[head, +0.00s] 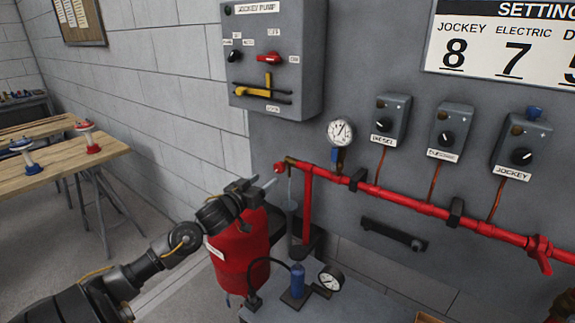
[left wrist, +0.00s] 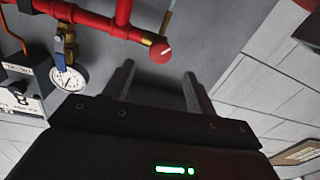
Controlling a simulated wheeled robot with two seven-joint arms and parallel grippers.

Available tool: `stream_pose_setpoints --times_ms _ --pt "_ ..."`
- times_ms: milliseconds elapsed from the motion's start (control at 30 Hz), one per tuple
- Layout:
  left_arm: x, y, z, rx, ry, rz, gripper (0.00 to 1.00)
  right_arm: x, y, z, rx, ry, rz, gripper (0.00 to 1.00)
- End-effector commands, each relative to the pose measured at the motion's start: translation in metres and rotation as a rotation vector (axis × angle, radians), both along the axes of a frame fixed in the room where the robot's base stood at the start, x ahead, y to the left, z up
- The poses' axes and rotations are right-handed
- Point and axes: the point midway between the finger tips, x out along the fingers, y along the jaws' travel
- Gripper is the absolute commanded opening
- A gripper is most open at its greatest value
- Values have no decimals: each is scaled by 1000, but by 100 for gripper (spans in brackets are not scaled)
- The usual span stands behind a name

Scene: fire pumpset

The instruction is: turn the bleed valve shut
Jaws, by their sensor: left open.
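A small round red knob with a white mark (left wrist: 161,51) sits on a brass fitting at the end of the red pipe; I take it as the bleed valve. In the head view the knob (head: 279,168) is at the pipe's left end. My left gripper (head: 258,186) is just left of and below it. In the left wrist view the open fingers (left wrist: 158,72) point toward the knob, which lies beyond their tips, roughly between them. The gripper is empty and appears apart from the knob. My right gripper is not in view.
A pressure gauge with a blue-handled valve (head: 334,155) stands just right of the knob. The red pipe (head: 400,195) runs right along the wall. A red tank (head: 240,250) stands below my gripper. The jockey pump box (head: 275,60) hangs above. A grey bench (head: 350,308) is in front.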

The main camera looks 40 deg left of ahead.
Motion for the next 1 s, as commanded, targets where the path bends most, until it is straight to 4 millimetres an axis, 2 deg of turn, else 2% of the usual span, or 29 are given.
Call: stream_pose_setpoints --times_ms 167,333,700,1000 --pt "6 2 0 -1 0 2 57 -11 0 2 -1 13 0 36" --pt "30 3 3 -1 -2 2 57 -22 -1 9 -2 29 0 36" --pt "92 9 1 -2 1 2 57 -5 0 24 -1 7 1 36" --pt "108 10 -1 0 1 0 57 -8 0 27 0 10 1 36"
